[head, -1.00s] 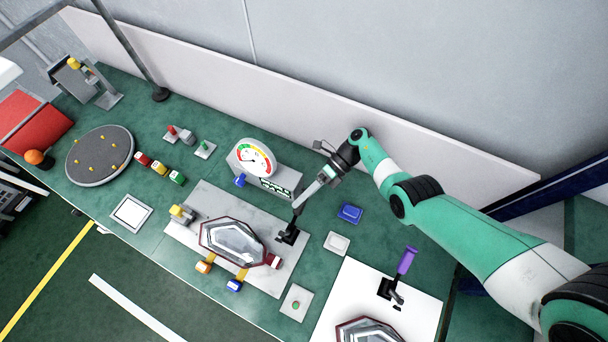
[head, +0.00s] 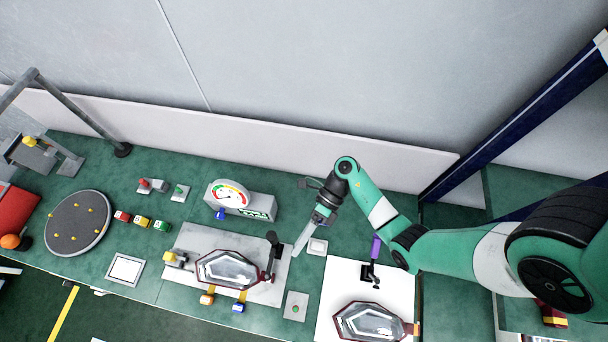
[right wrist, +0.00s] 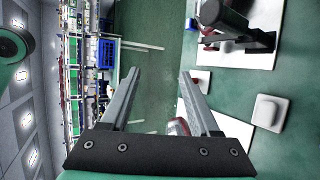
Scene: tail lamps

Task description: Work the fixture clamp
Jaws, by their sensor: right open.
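The fixture clamp (head: 271,258) is black, with its handle standing roughly upright. It sits at the right end of a grey plate (head: 205,240), beside a tail lamp (head: 228,268). In the right wrist view the clamp's thick black handle (right wrist: 224,17) shows at the upper right, outside the fingers. My right gripper (head: 298,252) is just right of the clamp in the head view; its open fingers (right wrist: 162,76) hold nothing. A second clamp with a purple handle (head: 375,248) stands on a white plate (head: 330,290) with another lamp (head: 370,322). My left gripper is not in view.
A dial gauge (head: 232,194) stands behind the grey plate. A white button block (head: 317,246) is close by my right gripper, and a button box (head: 295,306) is in front. A round turntable (head: 77,224) is at the left. A low white wall (head: 250,142) edges the bench.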

